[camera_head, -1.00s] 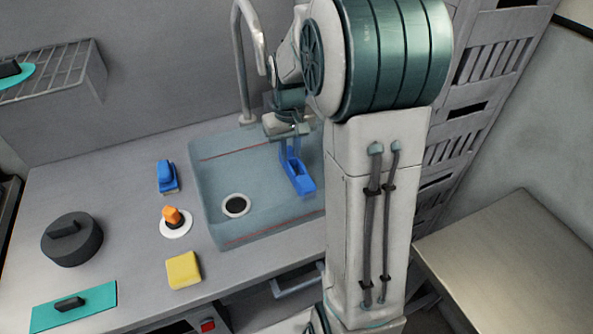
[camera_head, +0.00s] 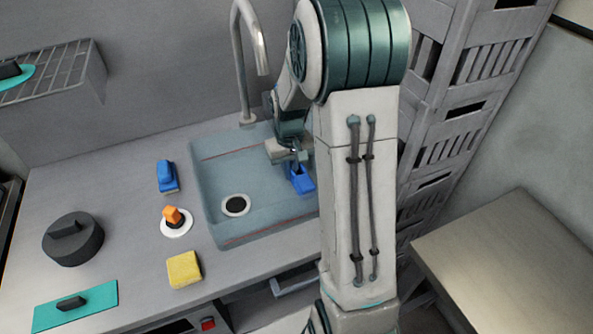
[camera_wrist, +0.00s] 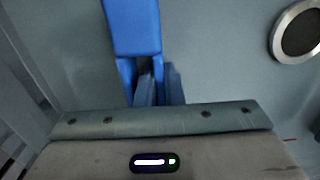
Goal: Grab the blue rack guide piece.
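The blue rack guide piece (camera_head: 301,181) lies in the sink basin, toward its right side. Its upper part is hidden by my gripper (camera_head: 297,158), which is right over it. In the wrist view the blue piece (camera_wrist: 133,28) runs from the top edge down to my gripper (camera_wrist: 159,83). A narrow blue part of it reaches down between or beside my fingers. The fingers are close together at the piece. I cannot tell whether they are clamped on it.
The sink basin (camera_head: 222,215) has a drain (camera_head: 235,205) left of the piece. The faucet (camera_head: 245,60) rises behind.

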